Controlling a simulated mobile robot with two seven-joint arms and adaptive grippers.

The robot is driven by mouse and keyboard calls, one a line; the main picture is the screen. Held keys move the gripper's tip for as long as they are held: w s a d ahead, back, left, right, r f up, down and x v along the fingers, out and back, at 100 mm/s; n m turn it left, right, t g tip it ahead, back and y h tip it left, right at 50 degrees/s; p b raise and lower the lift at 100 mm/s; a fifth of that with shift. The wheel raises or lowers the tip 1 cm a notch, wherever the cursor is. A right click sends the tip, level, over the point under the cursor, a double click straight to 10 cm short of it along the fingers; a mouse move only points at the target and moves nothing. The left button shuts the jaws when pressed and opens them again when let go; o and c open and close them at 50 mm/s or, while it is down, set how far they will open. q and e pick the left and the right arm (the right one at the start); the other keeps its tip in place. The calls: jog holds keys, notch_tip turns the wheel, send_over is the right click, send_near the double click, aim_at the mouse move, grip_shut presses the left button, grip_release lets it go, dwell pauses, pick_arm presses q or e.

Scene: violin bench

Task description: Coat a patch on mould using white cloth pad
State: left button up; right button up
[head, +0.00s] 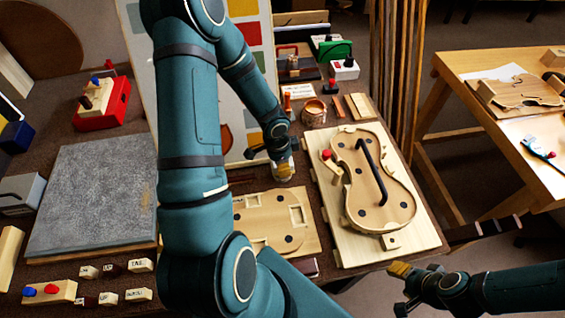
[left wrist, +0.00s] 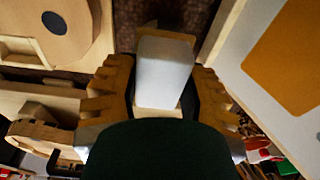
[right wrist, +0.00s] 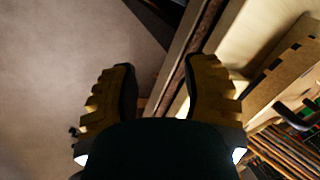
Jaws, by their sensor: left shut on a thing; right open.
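My left gripper (head: 277,153) is shut on a white cloth pad (head: 284,172) with a wooden part to it. In the left wrist view the pad (left wrist: 165,72) sits between both fingers. It is close to the bench, near the upper edge of a flat violin-shaped wooden mould (head: 253,222) with dark round holes and notches. My left arm hides the left part of this mould. I cannot tell whether the pad touches anything. A second violin-shaped form (head: 365,185) with a black bar stands on a pale board to the right. My right gripper (head: 402,283) is open and empty beyond the bench's front edge.
A grey slab (head: 95,190) lies at left. A small pot (head: 314,112) and wooden strips stand behind the second form. A colour-patch panel (head: 137,30) rises behind my left arm. Lettered blocks (head: 140,265) lie at the front left. Another table (head: 495,65) stands at right.

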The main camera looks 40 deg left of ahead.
pick_arm(q)
jog(key=shift+f, duration=0.1)
jog(key=shift+r+p, duration=0.4)
jog(key=shift+c, duration=0.5)
notch_tip(320, 180, up, 4)
jog(key=p, duration=0.3)
jog(key=shift+r+p, duration=0.2)
jog(key=shift+p, duration=0.2)
jog(key=shift+r+p, duration=0.85)
jog(key=shift+r, duration=0.15)
